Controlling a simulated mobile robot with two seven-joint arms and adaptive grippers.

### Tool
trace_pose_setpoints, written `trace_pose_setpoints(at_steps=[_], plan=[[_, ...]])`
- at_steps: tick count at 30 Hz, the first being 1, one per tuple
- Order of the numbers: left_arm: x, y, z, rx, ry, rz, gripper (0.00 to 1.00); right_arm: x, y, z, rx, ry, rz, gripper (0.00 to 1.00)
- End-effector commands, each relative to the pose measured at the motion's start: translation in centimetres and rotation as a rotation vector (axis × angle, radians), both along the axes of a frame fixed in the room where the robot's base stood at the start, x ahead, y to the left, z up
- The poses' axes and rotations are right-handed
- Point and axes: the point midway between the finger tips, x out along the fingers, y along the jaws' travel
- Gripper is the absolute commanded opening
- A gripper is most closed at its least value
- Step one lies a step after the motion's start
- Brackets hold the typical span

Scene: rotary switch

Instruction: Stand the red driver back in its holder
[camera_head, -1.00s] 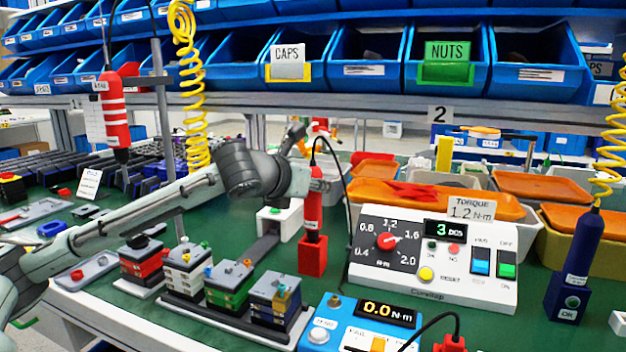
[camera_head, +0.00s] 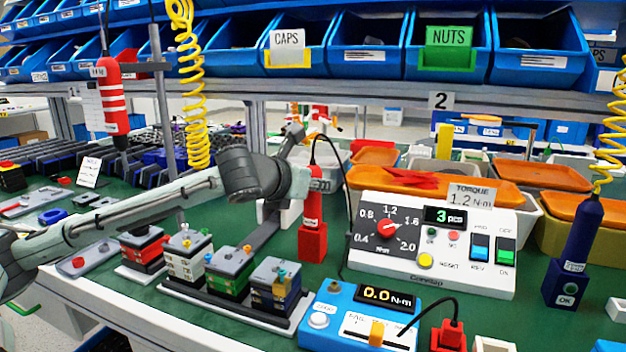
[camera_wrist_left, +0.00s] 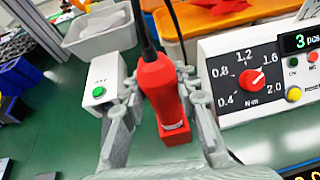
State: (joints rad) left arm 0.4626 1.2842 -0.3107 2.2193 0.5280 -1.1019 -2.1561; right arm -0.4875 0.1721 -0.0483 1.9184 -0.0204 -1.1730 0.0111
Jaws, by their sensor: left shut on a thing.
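The red driver (camera_head: 312,208) stands upright over a red block-shaped holder (camera_head: 312,244) on the green bench, left of the torque console. Its lower end meets the top of the holder; how deep it sits I cannot tell. My left gripper (camera_head: 316,182) is shut on the driver's upper body in the head view. In the left wrist view the driver (camera_wrist_left: 158,82) lies between my left gripper's fingers (camera_wrist_left: 155,100), with a pale band and the red holder (camera_wrist_left: 178,136) beneath. A black cable rises from its top. My right gripper is not in view.
The white torque console (camera_head: 450,275) is close right of the holder. A blue meter (camera_head: 365,325) stands in front and block stacks (camera_head: 225,270) to the left. A white box with a green button (camera_wrist_left: 100,92) is beside the driver. A blue driver (camera_head: 580,235) stands far right.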

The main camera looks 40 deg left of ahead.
Motion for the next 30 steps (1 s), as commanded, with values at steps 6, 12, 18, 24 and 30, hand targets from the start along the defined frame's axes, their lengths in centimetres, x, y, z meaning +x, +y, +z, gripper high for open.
trace_pose_setpoints(at_steps=[6, 12, 18, 24, 30], plan=[[0.02, -0.01, 0.19, 0.000, -0.005, -0.001, 0.00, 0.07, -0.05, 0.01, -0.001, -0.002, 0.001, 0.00], [0.02, -0.01, 0.13, 0.001, -0.005, -0.001, 0.00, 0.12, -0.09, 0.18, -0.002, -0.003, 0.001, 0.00], [0.03, -0.01, -0.06, 0.001, -0.005, -0.001, 0.00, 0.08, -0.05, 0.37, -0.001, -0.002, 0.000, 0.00], [0.03, -0.01, -0.33, 0.000, -0.004, -0.001, 0.00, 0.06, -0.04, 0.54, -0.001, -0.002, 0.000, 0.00], [0.01, -0.02, -0.47, 0.000, -0.003, -0.001, 0.00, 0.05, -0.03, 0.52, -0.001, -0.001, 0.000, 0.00]])
